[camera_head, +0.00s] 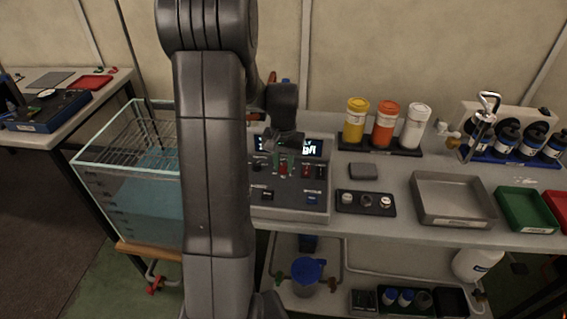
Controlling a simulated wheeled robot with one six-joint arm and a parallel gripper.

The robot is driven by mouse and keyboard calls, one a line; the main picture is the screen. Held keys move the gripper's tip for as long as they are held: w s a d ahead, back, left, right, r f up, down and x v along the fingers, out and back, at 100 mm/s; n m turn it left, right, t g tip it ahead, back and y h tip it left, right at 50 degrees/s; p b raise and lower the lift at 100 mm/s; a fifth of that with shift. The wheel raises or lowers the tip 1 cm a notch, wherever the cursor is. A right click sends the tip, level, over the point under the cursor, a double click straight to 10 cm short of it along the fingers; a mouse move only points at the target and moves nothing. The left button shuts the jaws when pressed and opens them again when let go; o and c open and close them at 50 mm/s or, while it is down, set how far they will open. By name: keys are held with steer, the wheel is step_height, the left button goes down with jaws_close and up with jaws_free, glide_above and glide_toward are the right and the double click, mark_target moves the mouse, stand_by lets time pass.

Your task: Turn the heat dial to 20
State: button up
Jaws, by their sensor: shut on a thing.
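The grey control panel (258,213) stands on the bench right of my upright arm. It has a dark display (312,149) along its top, partly covered by my gripper, and several small controls below. My gripper (286,158) points down over the upper middle of the panel and is shut on a small control there. Its wrist and fingers hide most of that control, so I cannot tell its setting. The panel's labels and the display's number are too small to read, and I cannot tell for sure which control is the heat dial.
A glass water tank (100,190) stands left of my arm. Right of the panel are a black tray of small parts (348,207), a grey block (364,171), yellow (355,120), orange (386,124) and white (414,127) bottles, and a grey tray (453,222).

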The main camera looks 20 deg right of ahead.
mark_target(283, 166)
steer(key=m, duration=0.4)
steer(key=shift+w+r+m, duration=0.1)
steer(key=shift+m, duration=0.2)
steer(key=m, duration=0.4)
steer(key=shift+m, duration=0.4)
steer(key=o, duration=1)
step_height(283, 166, up, 14)
steer(key=shift+f, duration=0.2)
